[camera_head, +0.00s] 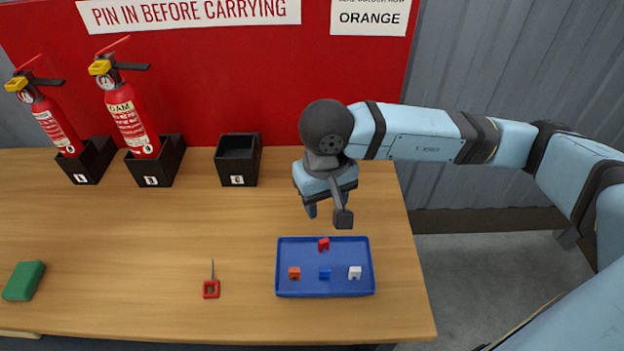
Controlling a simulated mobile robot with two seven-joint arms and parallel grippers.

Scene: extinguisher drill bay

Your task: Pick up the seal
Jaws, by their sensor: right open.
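Small seals lie in a blue tray (284,254) at the front right of the table: an orange one (294,273) at front left, a blue one (324,274) in the middle, a white one (355,272) at right and a red one (323,244) at the back. A wall sign (369,17), cut off at the top, reads ORANGE. My right gripper (328,214) is open and empty, fingers pointing down, above the table just behind the tray. My left gripper is not in view.
Two red extinguishers (130,118) (57,122) stand in black holders at the back left. A third holder (237,160) is empty. The middle of the table is clear.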

